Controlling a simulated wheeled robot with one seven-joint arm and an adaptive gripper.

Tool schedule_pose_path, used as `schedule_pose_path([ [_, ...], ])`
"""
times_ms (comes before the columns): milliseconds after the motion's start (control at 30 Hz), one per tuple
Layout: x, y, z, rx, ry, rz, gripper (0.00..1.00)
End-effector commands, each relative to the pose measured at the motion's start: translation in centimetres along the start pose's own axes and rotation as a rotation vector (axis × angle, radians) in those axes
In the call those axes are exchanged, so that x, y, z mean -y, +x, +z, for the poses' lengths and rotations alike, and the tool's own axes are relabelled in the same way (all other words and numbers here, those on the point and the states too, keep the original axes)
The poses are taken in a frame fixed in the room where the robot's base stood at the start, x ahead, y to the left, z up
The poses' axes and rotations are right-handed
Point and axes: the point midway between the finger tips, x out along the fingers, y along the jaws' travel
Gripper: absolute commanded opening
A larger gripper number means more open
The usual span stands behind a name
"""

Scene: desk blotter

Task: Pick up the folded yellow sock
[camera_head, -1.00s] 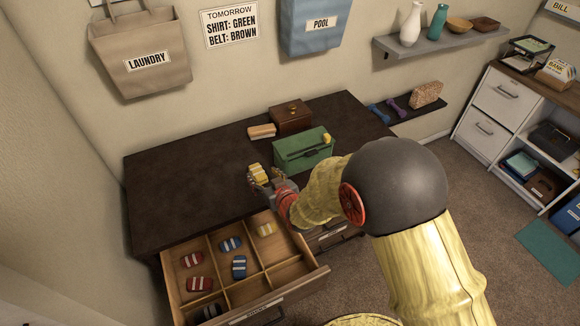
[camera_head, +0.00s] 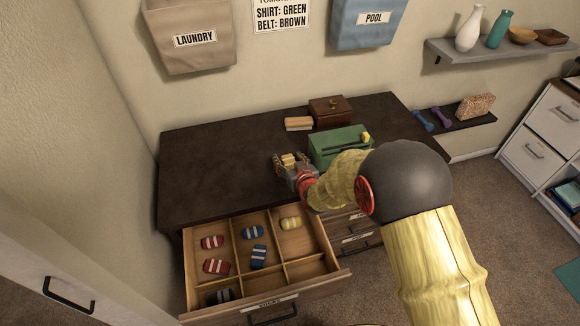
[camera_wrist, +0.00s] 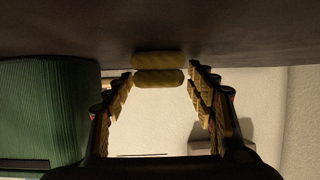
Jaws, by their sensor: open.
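A folded yellow sock (camera_head: 288,159) lies on the dark desk at my gripper, left of the green box. In the wrist view the sock (camera_wrist: 158,78) shows as two rounded yellow lobes between the fingertips, with visible gaps on both sides. My gripper (camera_head: 292,166) is open; its two fingers (camera_wrist: 163,82) stand apart on either side of the sock. Another yellow sock with a pale stripe (camera_head: 291,223) lies in the back right compartment of the open drawer. Whether the fingers touch the desk cannot be told.
The green box (camera_head: 335,147) stands right beside my gripper and fills the left of the wrist view. A brown wooden box (camera_head: 330,111) and a brush-like block (camera_head: 298,124) stand behind. The open drawer (camera_head: 318,285) holds red and blue socks. The desk's left side is clear.

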Motion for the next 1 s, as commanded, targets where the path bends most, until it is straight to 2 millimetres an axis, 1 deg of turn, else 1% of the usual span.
schedule_pose_path([
  [67,-0.01,-0.03,-0.05,0.000,0.000,0.000,0.56],
  [767,-0.02,-0.05,-0.02,0.000,0.000,0.000,0.17],
  [1000,-0.02,-0.07,-0.10,0.000,0.000,0.000,0.17],
])
